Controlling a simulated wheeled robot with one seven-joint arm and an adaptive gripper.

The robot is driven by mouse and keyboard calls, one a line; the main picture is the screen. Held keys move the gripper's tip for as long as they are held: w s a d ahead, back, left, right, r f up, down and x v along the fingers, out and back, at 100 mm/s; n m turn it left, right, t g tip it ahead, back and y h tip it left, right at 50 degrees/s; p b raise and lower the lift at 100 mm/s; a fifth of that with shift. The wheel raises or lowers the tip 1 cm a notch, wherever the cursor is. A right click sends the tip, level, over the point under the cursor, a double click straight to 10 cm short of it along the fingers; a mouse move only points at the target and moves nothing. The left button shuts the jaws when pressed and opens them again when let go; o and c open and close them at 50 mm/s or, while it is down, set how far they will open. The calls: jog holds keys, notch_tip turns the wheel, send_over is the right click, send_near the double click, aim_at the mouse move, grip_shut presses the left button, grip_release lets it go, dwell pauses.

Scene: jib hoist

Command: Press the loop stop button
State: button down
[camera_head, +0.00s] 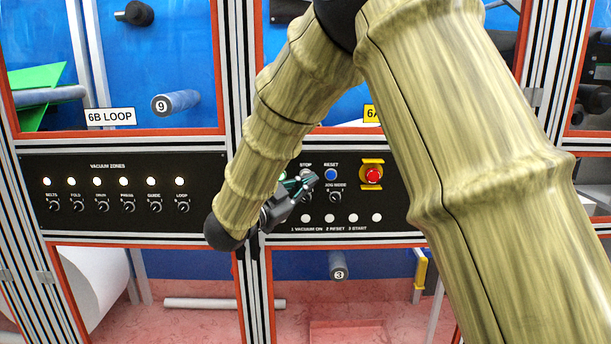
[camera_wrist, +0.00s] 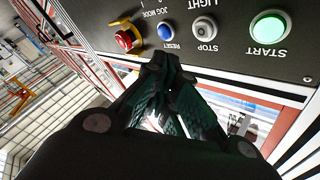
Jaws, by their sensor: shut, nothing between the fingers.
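The grey round button labelled STOP (camera_wrist: 205,30) sits on the black control panel in the wrist view, between the blue RESET button (camera_wrist: 165,32) and the lit green START button (camera_wrist: 270,28). In the head view the STOP button (camera_head: 306,173) shows just above my gripper's tips. My gripper (camera_head: 308,181) is shut and empty, in front of the panel. In the wrist view its closed fingertips (camera_wrist: 166,62) appear below RESET and left of STOP. I cannot tell whether they touch the panel.
A red emergency stop (camera_head: 373,174) with a yellow guard is right of RESET. Several vacuum zone knobs and lamps (camera_head: 126,194) line the left panel (camera_head: 100,220), one labelled LOOP (camera_head: 182,206). A "6B LOOP" sign (camera_head: 109,117) is above. A metal upright (camera_head: 230,70) stands beside my arm.

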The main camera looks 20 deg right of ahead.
jog(key=shift+w+d, duration=0.2)
jog(key=shift+w, duration=0.5)
jog(key=shift+w+d, duration=0.2)
jog(key=shift+w, duration=0.5)
jog(key=shift+w+d, duration=0.2)
jog(key=shift+w, duration=0.5)
jog(key=shift+w+d, duration=0.25)
jog(key=shift+w, duration=0.55)
dwell(0.9)
jog(key=shift+s, duration=0.1)
jog(key=shift+s+a+b, duration=0.25)
jog(key=shift+s+b, duration=0.1)
jog(key=shift+s, duration=0.4)
jog(key=shift+s+a+b, duration=0.15)
jog(key=shift+s+a, duration=0.1)
jog(key=shift+s, duration=0.55)
jog(key=shift+s+a+b, duration=0.15)
jog(key=shift+s+a, duration=0.05)
jog(key=shift+s, duration=0.6)
jog(key=shift+s+a+b, duration=0.15)
jog(key=shift+s+a, duration=0.1)
jog(key=shift+s, duration=0.55)
